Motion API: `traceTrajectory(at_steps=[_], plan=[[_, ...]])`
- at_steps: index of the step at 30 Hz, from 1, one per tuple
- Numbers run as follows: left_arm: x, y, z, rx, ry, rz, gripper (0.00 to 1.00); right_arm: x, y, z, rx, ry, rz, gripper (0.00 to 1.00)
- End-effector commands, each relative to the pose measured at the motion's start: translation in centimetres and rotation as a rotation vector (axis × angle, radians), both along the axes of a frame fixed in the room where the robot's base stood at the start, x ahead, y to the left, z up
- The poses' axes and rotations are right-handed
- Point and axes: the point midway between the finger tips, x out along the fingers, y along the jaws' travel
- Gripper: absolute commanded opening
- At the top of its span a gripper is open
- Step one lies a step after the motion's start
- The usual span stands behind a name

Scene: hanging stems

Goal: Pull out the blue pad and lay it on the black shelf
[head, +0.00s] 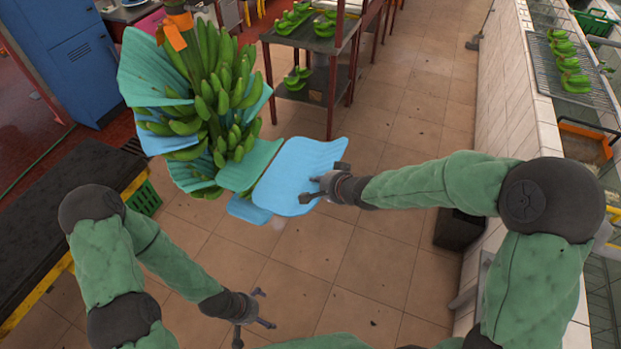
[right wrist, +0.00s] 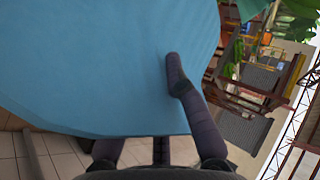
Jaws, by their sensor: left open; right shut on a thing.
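A light blue pad (head: 296,172) sticks out at the right of the hanging green banana bunch (head: 215,95). My right gripper (head: 324,185) is shut on the pad's right edge. In the right wrist view the blue pad (right wrist: 100,60) fills much of the picture, with one finger lying over its face; the other fingers are partly hidden. Whether the pad's far edge still touches the bunch is unclear. My left gripper (head: 252,315) is open and empty, low over the floor. A long black shelf-like surface (head: 50,205) with a yellow edge is at the left.
Teal pads (head: 250,165) and another blue pad (head: 248,210) remain among the bananas. A dark-shelved rack (head: 310,75) with bananas stands behind. A green crate (head: 145,198) is beside the black surface. A white tiled counter (head: 515,90) runs along the right. The middle floor is clear.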

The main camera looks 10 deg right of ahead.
Motion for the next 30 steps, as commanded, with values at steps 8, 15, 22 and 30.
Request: traceTrajectory(at_steps=[8, 15, 22, 30], plan=[[0.0, 0.0, 2.8, 0.0, -0.001, 0.0, 1.0, -1.5, -2.1, 0.4, 0.002, 0.002, -0.002, 0.0], [0.0, 0.0, 4.6, 0.0, 0.0, 0.0, 1.0, -2.7, -3.9, 0.4, 0.003, 0.003, -0.001, 0.0], [0.0, 0.0, 6.1, 0.0, 0.0, 0.0, 1.0, -3.8, -5.6, 0.3, 0.002, 0.003, -0.002, 0.0], [0.0, 0.0, 7.7, 0.0, 0.0, 0.0, 1.0, -5.2, -7.6, 0.3, 0.001, 0.002, -0.002, 0.0]])
